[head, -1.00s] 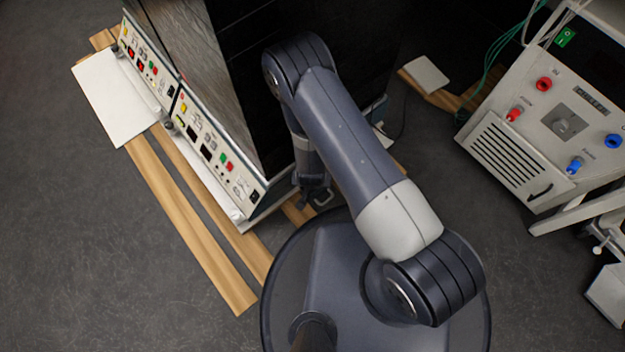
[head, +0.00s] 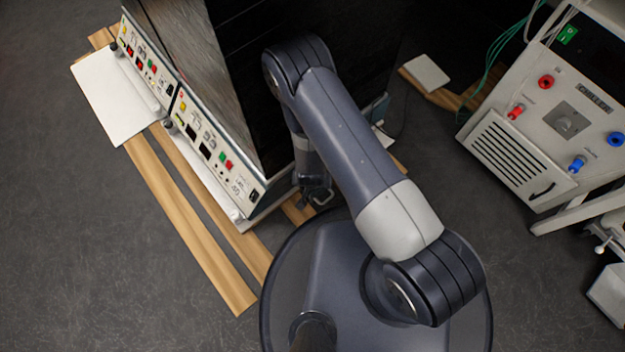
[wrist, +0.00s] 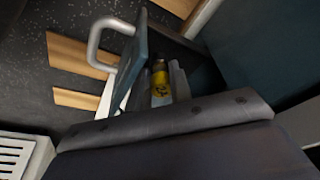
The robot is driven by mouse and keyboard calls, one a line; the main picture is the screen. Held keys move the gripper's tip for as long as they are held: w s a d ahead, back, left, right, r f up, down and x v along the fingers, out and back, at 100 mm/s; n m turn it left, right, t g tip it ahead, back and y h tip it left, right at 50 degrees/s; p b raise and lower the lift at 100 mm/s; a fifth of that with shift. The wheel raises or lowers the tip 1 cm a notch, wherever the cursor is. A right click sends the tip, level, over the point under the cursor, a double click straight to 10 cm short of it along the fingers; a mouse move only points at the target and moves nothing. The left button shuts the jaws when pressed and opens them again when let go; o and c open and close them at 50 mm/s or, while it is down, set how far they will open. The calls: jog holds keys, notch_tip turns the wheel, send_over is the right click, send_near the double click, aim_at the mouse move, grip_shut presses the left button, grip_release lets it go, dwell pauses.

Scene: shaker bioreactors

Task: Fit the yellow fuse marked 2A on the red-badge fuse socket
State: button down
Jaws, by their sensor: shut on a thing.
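The yellow fuse (wrist: 160,83) shows in the wrist view with a dark mark on it; I cannot read the mark for sure. It has a dark far end. My gripper (wrist: 163,90) is shut on the fuse, which sits between the fingers. In the head view my gripper (head: 314,192) hangs low beside the right end of the bioreactor cabinet, partly hidden by my arm, and the fuse cannot be made out there. I cannot pick out the red-badge fuse socket in either view.
A pale loop handle (wrist: 108,38) on a dark blue-grey panel stands close to the fuse in the wrist view. Two white control panels (head: 215,150) with coloured buttons face the left. A power supply cabinet (head: 555,120) stands at right. Open floor (head: 90,250) lies at left.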

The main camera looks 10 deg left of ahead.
jog(key=c, duration=1.2)
grip_release()
jog(key=p+v, duration=0.4)
jog(key=v, duration=0.6)
jog(key=shift+s+r+p, duration=0.1)
jog(key=shift+r+p, duration=0.25)
jog(key=b+x, duration=0.3)
jog(key=x, duration=0.5)
jog(key=shift+f+b, duration=0.2)
jog(key=shift+b, duration=0.15)
jog(key=shift+d+f, duration=0.1)
jog(key=shift+f, duration=0.05)
